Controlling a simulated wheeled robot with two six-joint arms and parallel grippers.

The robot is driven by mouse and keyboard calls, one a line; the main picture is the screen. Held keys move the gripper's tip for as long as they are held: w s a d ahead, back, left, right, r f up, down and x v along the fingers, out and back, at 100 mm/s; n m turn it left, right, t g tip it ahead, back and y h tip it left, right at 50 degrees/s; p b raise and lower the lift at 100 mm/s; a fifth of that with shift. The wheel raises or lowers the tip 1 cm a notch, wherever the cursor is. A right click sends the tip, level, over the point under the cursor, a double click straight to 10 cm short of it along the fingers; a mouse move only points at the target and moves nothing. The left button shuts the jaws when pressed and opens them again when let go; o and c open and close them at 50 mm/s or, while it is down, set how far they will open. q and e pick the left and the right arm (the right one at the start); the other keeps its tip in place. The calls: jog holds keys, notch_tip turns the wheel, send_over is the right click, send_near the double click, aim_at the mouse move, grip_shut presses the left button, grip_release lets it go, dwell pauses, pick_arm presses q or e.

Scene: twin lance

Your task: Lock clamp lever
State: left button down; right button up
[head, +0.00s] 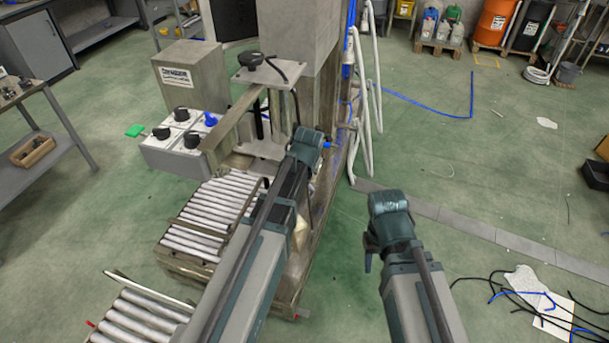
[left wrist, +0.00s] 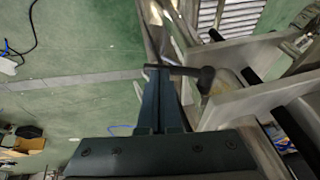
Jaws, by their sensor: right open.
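A dark lever with a rounded knob end (left wrist: 206,79), which looks like the clamp lever, shows in the left wrist view beside pale metal plates. My left gripper (left wrist: 159,70) has its two teal fingers close together, with their tips at the lever's left end. I cannot tell whether they touch it or hold it. In the head view my left arm reaches to the machine's right side and hides the lever and the left fingertips. My right gripper (head: 371,250) is open and apart from the machine, over the green floor.
The machine has a roller bed (head: 205,220), a post stand with a black knob (head: 250,60) and a control box (head: 180,140) with knobs. White hoses (head: 365,130) hang at its right. Loose cables (head: 530,295) lie on the floor at right. Floor between is clear.

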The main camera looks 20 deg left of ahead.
pick_arm(q)
jog(key=shift+f, duration=0.15)
pick_arm(e)
jog(key=shift+f, duration=0.15)
pick_arm(q)
notch_tip(320, 180, down, 7)
jog(key=a+m+t+y+b, duration=0.1)
jog(key=y+b, duration=0.6)
jog(key=b, duration=0.7)
jog(key=shift+a+m+y, duration=0.3)
jog(key=shift+a+y, duration=0.1)
jog(key=shift+a, duration=0.45)
pick_arm(e)
notch_tip(320, 180, down, 14)
pick_arm(q)
jog(key=shift+a+f+b, duration=0.1)
jog(key=shift+a+b, duration=0.05)
jog(key=shift+b, duration=0.15)
pick_arm(e)
jog(key=shift+f, duration=0.2)
jog(key=shift+d, duration=0.1)
